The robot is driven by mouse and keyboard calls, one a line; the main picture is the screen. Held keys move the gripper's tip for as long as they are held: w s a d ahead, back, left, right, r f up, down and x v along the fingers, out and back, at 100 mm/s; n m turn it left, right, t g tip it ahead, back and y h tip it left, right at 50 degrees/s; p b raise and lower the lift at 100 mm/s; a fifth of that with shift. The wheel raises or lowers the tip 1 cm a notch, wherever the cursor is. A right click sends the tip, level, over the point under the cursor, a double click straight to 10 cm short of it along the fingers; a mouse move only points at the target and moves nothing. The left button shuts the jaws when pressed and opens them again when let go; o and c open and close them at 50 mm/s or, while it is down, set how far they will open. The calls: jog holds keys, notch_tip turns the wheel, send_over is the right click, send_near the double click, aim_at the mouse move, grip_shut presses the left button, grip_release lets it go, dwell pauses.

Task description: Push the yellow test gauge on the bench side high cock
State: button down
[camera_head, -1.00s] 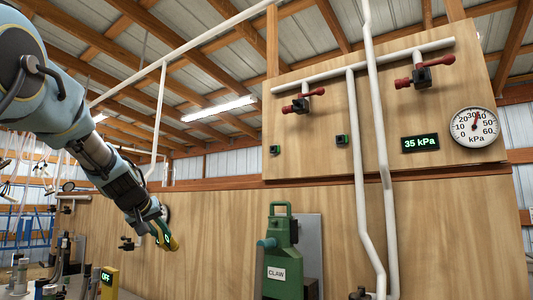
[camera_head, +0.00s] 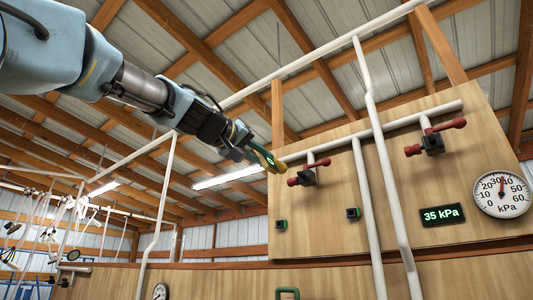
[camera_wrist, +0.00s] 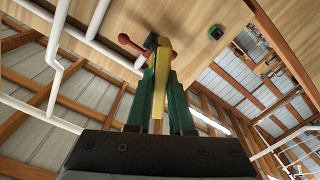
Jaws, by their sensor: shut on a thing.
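My gripper (camera_head: 258,158), with green fingers in the wrist view (camera_wrist: 158,115), is shut on the yellow test gauge (camera_wrist: 161,70). In the head view the gauge (camera_head: 268,160) is raised at the board's upper left, its tip close to the left red-handled cock (camera_head: 308,177). In the wrist view the gauge's far end overlaps that cock's dark body, and a red handle (camera_wrist: 126,41) shows to the left. I cannot tell whether they touch. A second red-handled cock (camera_head: 433,143) sits farther right. No label shows which is the bench side one.
White pipes (camera_head: 372,215) run down the wooden board (camera_head: 335,240). A display reading 35 kPa (camera_head: 443,215) and a round dial (camera_head: 502,194) are at the right. Two small green-lit boxes (camera_head: 353,213) sit below the left cock. Air left of the board is mostly open.

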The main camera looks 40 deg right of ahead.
aim_at(279, 161)
jog(key=shift+s+r, duration=0.45)
jog(key=shift+r, duration=0.05)
jog(key=shift+f+b, duration=0.25)
jog(key=shift+b, duration=0.1)
jog(key=shift+w+d+r+p, duration=0.2)
jog(key=shift+d+p, duration=0.15)
jog(key=shift+d, duration=0.25)
jog(key=shift+p+x, duration=0.5)
jog(key=shift+x, duration=1)
jog(key=shift+w+d, duration=0.1)
jog(key=shift+d, duration=0.6)
jog(key=shift+d, duration=0.15)
jog(key=shift+w+d, duration=0.15)
jog(key=shift+d, duration=0.2)
